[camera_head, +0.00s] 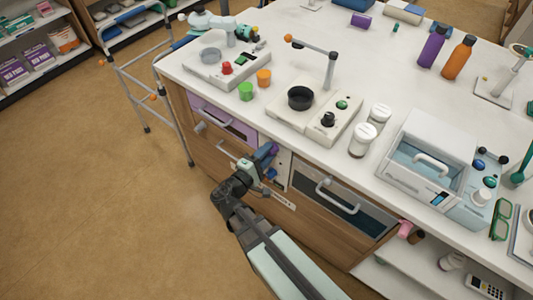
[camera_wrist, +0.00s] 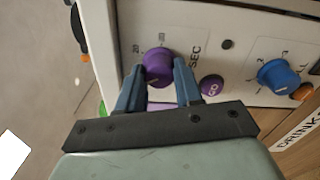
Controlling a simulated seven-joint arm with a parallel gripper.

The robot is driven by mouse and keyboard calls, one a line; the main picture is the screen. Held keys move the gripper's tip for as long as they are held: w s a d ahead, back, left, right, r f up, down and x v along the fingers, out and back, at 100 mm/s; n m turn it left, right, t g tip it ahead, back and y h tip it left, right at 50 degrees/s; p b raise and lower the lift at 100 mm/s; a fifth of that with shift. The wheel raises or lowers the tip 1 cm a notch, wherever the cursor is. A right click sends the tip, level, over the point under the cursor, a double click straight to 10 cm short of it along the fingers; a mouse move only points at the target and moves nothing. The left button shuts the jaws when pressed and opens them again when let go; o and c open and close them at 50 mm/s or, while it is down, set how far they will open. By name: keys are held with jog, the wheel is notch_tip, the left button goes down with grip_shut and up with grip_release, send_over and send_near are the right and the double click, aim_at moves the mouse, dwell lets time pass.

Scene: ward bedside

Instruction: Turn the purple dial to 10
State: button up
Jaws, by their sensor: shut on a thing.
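The purple dial (camera_wrist: 158,66) sits on a white front panel, with printed numbers and "SEC" around it in the wrist view. Its pale pointer line shows, but which number it points to is hard to read. My gripper (camera_wrist: 160,80) has its two blue fingers on either side of the dial, shut on it. In the head view my gripper (camera_head: 268,156) reaches the panel (camera_head: 284,170) between the drawers, and the dial (camera_head: 274,148) shows only partly behind the fingers.
A purple "GO" button (camera_wrist: 211,88) is close right of the fingers, and a blue dial (camera_wrist: 278,76) is farther right. A purple-fronted drawer (camera_head: 222,117) is left of the panel and a dark-fronted drawer (camera_head: 340,200) right. The floor left of my arm is clear.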

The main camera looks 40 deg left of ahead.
jog(key=o, duration=1)
jog(key=shift+o, duration=0.2)
jog(key=s, duration=1.3)
jog(key=shift+s, duration=0.4)
